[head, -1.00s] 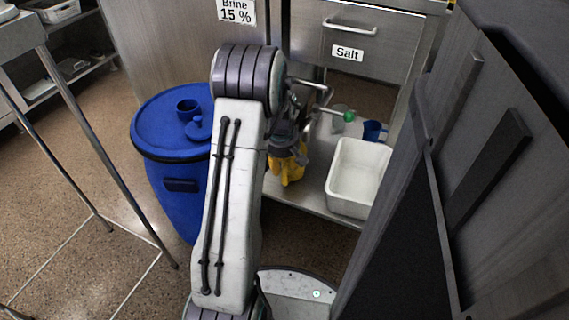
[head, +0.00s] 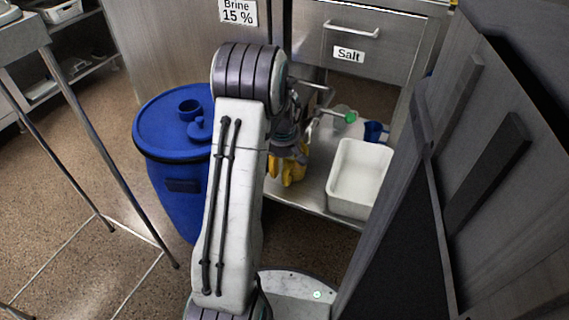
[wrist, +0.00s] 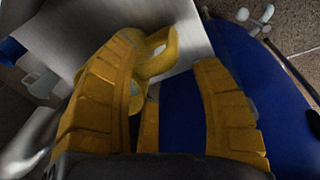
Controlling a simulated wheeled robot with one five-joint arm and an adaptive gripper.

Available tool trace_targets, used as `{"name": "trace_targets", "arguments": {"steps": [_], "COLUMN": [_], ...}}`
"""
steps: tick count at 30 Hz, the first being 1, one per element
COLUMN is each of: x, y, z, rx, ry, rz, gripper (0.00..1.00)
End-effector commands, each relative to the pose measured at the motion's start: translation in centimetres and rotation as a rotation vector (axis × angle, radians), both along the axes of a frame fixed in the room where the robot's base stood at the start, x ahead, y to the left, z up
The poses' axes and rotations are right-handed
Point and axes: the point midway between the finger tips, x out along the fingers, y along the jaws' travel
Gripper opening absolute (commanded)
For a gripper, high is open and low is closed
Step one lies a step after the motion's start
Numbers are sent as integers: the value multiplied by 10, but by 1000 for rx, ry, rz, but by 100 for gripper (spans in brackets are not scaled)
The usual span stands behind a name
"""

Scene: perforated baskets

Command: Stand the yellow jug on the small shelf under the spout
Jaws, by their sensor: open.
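My gripper (wrist: 170,50) shows in the wrist view as two ribbed yellow fingers, spread apart with a gap between them. Part of the yellow jug (wrist: 157,58), with a looped shape like a handle, shows between the fingertips, close to the left one. I cannot tell whether they touch. In the head view my gripper (head: 288,165) hangs low over the metal shelf (head: 312,192), left of the white tub. There the jug cannot be told apart from the yellow fingers. A metal spout or tap with a green end (head: 349,118) is above the shelf, partly behind my arm.
A white tub (head: 358,178) stands on the shelf, with a blue cup (head: 376,131) behind it. A dark panel (head: 475,190) closes the right side. A metal stand (head: 85,135) is at left.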

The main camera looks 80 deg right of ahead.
Motion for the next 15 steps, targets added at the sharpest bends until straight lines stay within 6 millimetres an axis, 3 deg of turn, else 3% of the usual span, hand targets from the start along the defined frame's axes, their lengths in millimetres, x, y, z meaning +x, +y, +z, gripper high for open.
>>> {"name": "trace_targets", "arguments": {"steps": [15], "x": [0], "y": [14], "z": [93], "rx": [-2], "ry": [0], "rz": [0], "gripper": [59]}}
